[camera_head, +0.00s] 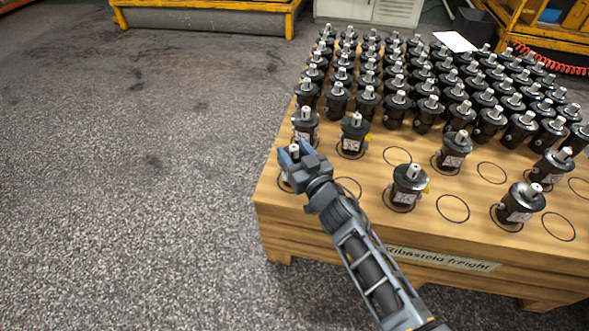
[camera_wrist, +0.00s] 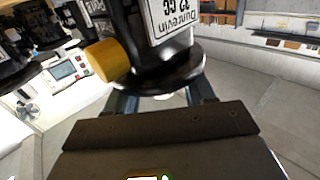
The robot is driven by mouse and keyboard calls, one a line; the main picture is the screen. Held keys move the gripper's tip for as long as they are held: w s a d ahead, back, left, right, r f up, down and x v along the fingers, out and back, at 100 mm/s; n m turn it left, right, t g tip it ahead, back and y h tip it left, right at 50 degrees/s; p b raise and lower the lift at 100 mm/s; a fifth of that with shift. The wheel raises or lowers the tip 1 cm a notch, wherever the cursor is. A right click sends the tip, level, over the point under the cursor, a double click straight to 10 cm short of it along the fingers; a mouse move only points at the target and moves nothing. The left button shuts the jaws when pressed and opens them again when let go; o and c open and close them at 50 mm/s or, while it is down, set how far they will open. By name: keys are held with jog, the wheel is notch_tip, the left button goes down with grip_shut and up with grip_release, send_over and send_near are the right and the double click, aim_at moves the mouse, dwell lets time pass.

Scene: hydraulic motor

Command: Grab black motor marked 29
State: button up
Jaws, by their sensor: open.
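My gripper (camera_head: 297,155) is open at the front left corner of the wooden crate. A silver shaft (camera_head: 294,150) shows between its fingers, and my gripper hides most of that motor. In the wrist view, a black motor (camera_wrist: 135,30) with a white label (camera_wrist: 172,18) and a yellow plug (camera_wrist: 108,60) appears just beyond my gripper (camera_wrist: 162,97). The fingers reach toward its black flange; I cannot tell whether they touch it. The label is upside down and cut off, and I cannot read its number surely.
The wooden crate (camera_head: 330,235) carries several rows of black motors (camera_head: 430,108). Empty circles mark free spots along the front. The grey floor at left is clear.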

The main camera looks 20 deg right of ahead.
jog(key=shift+w, duration=0.1)
grip_shut()
dwell(0.5)
dwell(0.8)
jog(key=shift+w+r, duration=0.1)
jog(key=shift+r, duration=0.1)
